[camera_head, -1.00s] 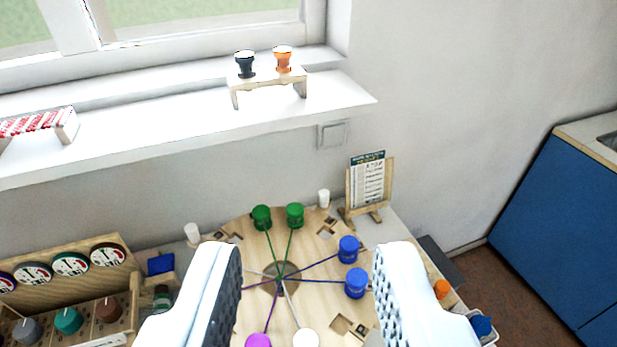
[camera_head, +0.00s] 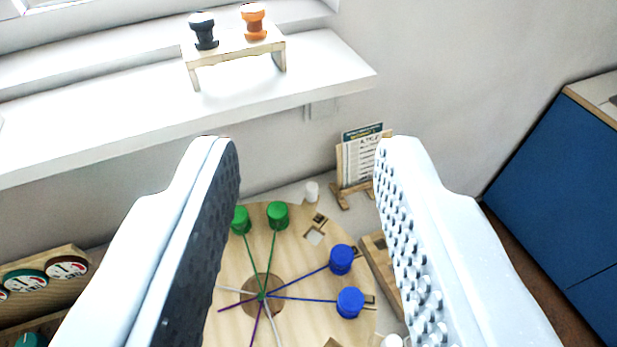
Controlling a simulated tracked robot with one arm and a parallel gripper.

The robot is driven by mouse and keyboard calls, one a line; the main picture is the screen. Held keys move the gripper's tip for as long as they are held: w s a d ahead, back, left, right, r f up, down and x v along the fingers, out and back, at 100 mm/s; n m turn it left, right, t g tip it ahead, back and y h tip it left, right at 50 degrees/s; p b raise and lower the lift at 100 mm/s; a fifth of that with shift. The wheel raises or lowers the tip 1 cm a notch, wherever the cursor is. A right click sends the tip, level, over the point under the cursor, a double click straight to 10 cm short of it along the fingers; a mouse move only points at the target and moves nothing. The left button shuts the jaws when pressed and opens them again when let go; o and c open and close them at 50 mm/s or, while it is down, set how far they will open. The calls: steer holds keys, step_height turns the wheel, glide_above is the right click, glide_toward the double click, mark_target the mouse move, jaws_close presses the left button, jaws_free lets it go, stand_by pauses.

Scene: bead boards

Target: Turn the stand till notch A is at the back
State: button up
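The stand is a round wooden disc (camera_head: 240,263) with a darker round centre (camera_head: 262,296), from which coloured cords run outward. Two green bobbins (camera_head: 278,215) sit at its back edge and two blue bobbins (camera_head: 341,259) at its right. A square cut-out (camera_head: 314,236) lies between the green and blue pairs. I cannot make out which notch is A. My gripper (camera_head: 307,150) is open and empty, its fingers wide apart above the disc. The left finger hides the disc's left side, and the front of the disc is out of frame.
A white peg (camera_head: 312,191) stands just behind the disc. A card on a wooden easel (camera_head: 359,160) stands at the back right. A white windowsill (camera_head: 300,95) carries a small bench (camera_head: 236,52) with dark and orange pieces. A rack with round dials (camera_head: 66,268) is at left.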

steer(key=shift+o, duration=0.5)
steer(key=w+d+f+m+g+y+p, duration=0.1)
steer(key=w+f+m+g+y+p, duration=0.15)
steer(key=w+f+m+p, duration=0.4)
steer(key=w+d+f+m+g+y+p, duration=0.1)
steer(key=w+f+m+g+y+p, duration=0.2)
steer(key=w, duration=0.7)
steer(key=w+d+f+m+g+p, duration=0.3)
steer(key=w+f+m+g+p, duration=0.1)
steer(key=f+m, duration=0.25)
steer(key=m+g+y+p, duration=0.2)
steer(key=m+y+p, duration=0.1)
steer(key=m+p, duration=0.35)
glide_toward(315, 187)
steer(key=x, duration=1.1)
steer(key=shift+d, duration=0.1)
